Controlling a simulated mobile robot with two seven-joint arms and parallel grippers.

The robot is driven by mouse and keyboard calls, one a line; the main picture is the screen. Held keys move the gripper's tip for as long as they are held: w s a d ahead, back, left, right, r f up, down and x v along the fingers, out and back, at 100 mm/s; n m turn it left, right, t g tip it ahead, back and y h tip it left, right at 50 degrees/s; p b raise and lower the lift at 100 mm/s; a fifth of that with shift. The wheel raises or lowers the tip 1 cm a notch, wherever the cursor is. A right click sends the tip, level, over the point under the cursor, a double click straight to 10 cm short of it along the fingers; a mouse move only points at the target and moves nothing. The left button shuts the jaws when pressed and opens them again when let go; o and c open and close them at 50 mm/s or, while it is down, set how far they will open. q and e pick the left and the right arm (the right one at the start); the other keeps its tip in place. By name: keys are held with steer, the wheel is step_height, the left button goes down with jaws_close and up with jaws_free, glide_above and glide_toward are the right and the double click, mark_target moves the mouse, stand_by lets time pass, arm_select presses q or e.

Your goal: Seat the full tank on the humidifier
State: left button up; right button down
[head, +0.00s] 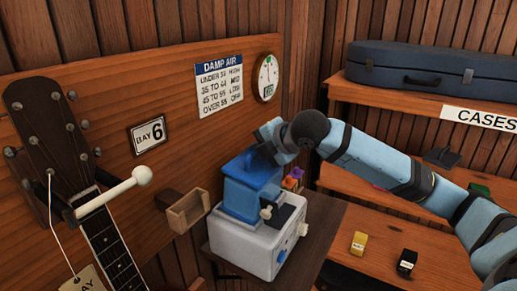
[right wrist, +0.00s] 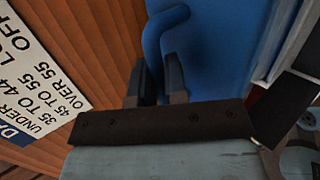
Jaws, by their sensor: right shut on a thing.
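The blue tank (head: 245,186) is upright at the top of the white humidifier (head: 246,245), on its left part. I cannot tell whether it is fully down or slightly raised. My right gripper (head: 264,151) is above the tank, shut on its blue handle. In the right wrist view the handle (right wrist: 155,48) runs between the dark fingers (right wrist: 155,84), with the tank's blue body (right wrist: 222,50) beside it. The humidifier has a blue knob (head: 304,229) and a dark panel on its right part. My left gripper is not in view.
A small wooden box (head: 187,211) is on the wall left of the humidifier. A yellow item (head: 358,243) and a black item (head: 406,262) are on the lower shelf.

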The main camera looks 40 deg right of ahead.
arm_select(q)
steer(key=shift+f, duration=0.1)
arm_select(e)
steer(key=shift+r, duration=0.15)
steer(key=c, duration=1.1)
jaws_free()
arm_select(q)
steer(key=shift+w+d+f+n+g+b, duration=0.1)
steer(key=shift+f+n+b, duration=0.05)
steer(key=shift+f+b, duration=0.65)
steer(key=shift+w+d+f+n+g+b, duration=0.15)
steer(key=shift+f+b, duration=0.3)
steer(key=shift+b, duration=0.7)
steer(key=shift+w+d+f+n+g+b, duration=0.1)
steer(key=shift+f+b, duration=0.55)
steer(key=shift+b, duration=0.3)
arm_select(e)
steer(key=shift+v, duration=6.95)
